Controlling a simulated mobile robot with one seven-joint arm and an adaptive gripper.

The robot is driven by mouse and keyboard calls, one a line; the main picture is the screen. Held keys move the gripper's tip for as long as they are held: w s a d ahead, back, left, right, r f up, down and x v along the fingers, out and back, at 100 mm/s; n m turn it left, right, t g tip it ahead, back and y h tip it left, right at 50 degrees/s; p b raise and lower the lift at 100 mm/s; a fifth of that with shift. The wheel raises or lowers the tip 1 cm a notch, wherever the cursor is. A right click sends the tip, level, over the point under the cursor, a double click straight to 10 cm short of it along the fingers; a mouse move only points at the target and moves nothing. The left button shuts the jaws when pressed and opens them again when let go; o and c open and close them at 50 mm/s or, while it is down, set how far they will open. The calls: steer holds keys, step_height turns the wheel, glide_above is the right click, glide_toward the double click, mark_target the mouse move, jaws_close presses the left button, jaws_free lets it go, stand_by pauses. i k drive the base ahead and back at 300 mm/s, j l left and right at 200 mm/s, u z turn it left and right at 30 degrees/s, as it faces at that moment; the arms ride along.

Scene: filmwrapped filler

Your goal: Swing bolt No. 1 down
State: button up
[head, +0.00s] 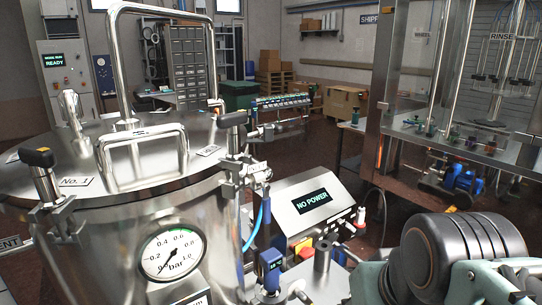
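Swing bolt No. 1 (45,184) stands nearly upright, tilted slightly, at the left front of the steel vessel lid (110,195). A similar bolt (234,138) with a black knob stands at the lid's right edge, near another label (209,150). My gripper is not in view; dark rounded parts of my arm show at lower right.
A tall bent pipe and a lid handle (140,132) rise from the lid. A gauge (172,254) on the vessel front reads near 0 bar. A control box (315,207) showing "NO POWER" stands to the right. A framed rinse station (450,140) is at right.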

mark_target(46, 186)
steer(key=u, duration=1.85)
